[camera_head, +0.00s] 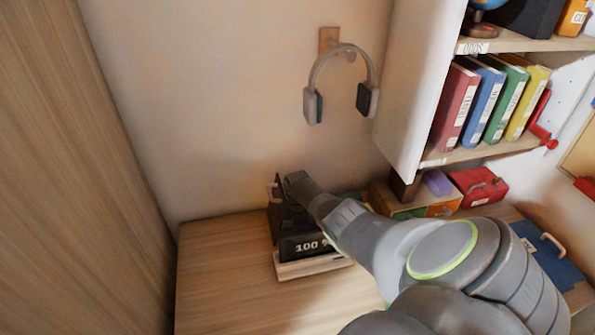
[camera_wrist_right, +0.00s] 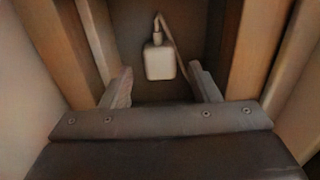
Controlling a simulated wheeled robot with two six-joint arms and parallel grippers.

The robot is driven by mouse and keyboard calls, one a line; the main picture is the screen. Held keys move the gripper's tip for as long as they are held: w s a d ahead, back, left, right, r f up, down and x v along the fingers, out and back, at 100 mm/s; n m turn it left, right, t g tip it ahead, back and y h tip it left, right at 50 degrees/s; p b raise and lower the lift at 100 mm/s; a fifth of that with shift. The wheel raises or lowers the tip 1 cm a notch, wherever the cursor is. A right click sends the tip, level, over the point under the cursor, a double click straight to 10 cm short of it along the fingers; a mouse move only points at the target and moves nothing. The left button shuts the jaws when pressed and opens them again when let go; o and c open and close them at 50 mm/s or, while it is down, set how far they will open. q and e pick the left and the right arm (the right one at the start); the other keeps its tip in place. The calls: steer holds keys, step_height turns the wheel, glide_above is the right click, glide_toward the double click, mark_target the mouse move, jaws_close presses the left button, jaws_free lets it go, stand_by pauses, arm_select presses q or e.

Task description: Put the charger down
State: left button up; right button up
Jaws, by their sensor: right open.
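A small white block with a thin cable, which looks like the charger (camera_wrist_right: 160,62), shows in the right wrist view, in front of a dark surface between wooden sides. My right gripper (camera_wrist_right: 162,74) is open. Its two fingers stand to the left and right of the block with gaps on both sides, and nothing is held. In the head view my right arm reaches in from the lower right to a black device reading "100 %" (camera_head: 307,245) on a wooden base (camera_head: 312,266). The arm partly covers this device, and I cannot make out the charger there. My left gripper is not in view.
The wooden desk top (camera_head: 220,275) is clear left of the device. A wooden panel (camera_head: 80,170) rises at the left. Headphones (camera_head: 342,85) hang on the wall. A shelf with books (camera_head: 490,100), a red box (camera_head: 479,186) and a blue item (camera_head: 548,255) stand to the right.

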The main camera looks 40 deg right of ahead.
steer(key=shift+r+p, duration=0.55)
steer(key=shift+r, duration=2.15)
steer(key=shift+d, duration=0.1)
